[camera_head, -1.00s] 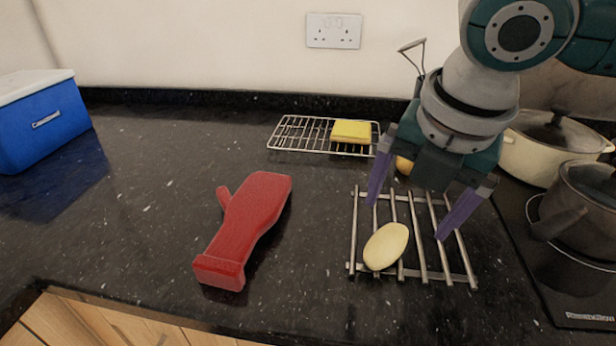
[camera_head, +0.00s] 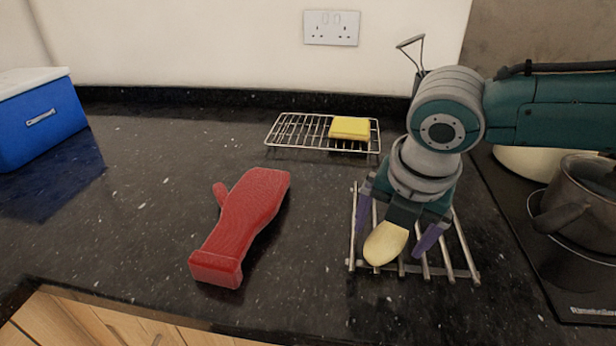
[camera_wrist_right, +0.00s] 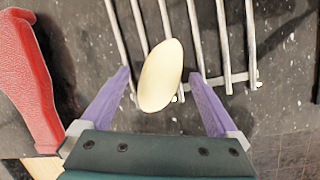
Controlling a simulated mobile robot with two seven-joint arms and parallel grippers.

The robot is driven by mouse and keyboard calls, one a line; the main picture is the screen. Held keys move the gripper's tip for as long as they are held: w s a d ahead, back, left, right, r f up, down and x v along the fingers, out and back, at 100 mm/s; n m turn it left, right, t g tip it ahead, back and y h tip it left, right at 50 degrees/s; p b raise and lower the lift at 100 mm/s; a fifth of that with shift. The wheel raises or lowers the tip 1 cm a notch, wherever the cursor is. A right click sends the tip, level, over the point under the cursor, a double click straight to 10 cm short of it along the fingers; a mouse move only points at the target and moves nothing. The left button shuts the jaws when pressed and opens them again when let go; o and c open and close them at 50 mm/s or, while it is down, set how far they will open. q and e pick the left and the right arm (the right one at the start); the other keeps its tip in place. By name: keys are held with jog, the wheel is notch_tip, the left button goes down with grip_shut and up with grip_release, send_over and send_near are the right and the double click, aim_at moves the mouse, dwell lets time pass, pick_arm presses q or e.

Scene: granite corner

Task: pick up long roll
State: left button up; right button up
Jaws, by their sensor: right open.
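The long roll (camera_head: 384,246) is a pale yellow oval lying on a metal rack (camera_head: 462,250) on the dark counter. It also shows in the right wrist view (camera_wrist_right: 161,76), between the two purple fingers and apart from both. My right gripper (camera_head: 393,232) is open and low over the rack, with one finger to each side of the roll. In the head view the gripper body hides the roll's far end. My left gripper is not in view.
A red oven mitt (camera_head: 243,222) lies left of the rack. A wire rack (camera_head: 295,132) with a yellow sponge (camera_head: 349,128) lies at the back. A blue cooler (camera_head: 40,118) stands far left. A dark pot (camera_head: 580,205) stands on the hob at right. The counter between cooler and mitt is clear.

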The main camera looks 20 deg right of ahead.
jog(key=shift+c, duration=0.4)
jog(key=c, duration=1.4)
